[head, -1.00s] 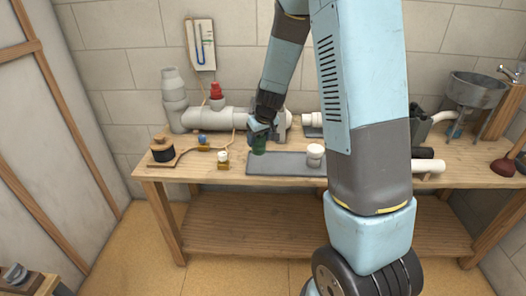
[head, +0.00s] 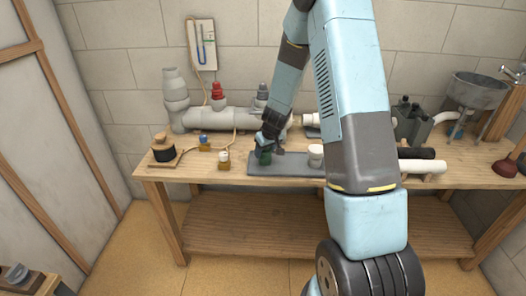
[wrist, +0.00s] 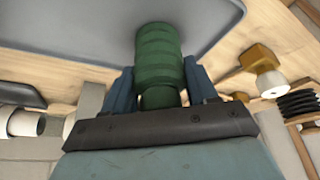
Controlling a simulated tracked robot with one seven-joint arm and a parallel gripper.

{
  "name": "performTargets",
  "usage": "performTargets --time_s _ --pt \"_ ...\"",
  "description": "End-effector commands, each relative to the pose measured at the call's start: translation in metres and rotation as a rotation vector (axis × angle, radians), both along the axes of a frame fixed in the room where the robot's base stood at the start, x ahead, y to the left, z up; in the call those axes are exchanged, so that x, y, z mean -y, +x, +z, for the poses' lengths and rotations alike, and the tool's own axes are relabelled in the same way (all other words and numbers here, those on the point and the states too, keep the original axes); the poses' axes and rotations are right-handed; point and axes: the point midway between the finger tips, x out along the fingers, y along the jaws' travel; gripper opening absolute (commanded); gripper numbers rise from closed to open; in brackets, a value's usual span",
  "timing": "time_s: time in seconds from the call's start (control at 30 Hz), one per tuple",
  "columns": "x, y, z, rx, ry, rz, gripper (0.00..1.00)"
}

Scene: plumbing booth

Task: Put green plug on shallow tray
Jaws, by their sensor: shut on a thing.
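The green plug (head: 264,158) is a ribbed green cylinder. My gripper (head: 266,146) is shut on it, and in the wrist view the plug (wrist: 160,62) sits between two blue fingers (wrist: 160,98). The shallow tray (head: 290,169) is a flat dark grey tray on the bench. It also fills much of the upper wrist view (wrist: 85,25). The plug is over the left part of the tray, roughly upright; I cannot tell whether its lower end touches the tray. A white cup-like fitting (head: 316,156) stands at the tray's right part.
Small fittings on wooden blocks (head: 224,160) and a black coil on a board (head: 164,153) stand left of the tray. A large grey pipe assembly (head: 205,119) runs behind. Pipes (head: 422,166) lie to the right. The tray's middle front is clear.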

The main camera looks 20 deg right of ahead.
Motion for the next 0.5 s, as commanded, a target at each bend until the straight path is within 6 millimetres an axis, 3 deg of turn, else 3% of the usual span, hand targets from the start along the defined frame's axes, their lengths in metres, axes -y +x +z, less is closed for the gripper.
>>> performTargets --time_s 0.27,0.3,0.5 --pt "-0.0009 0.0004 -0.0007 0.001 0.000 0.002 0.00" --pt "-0.0012 0.0000 -0.0011 0.001 0.000 0.002 0.60" --pt "-0.0015 -0.0001 -0.0010 0.001 0.000 0.003 0.79"
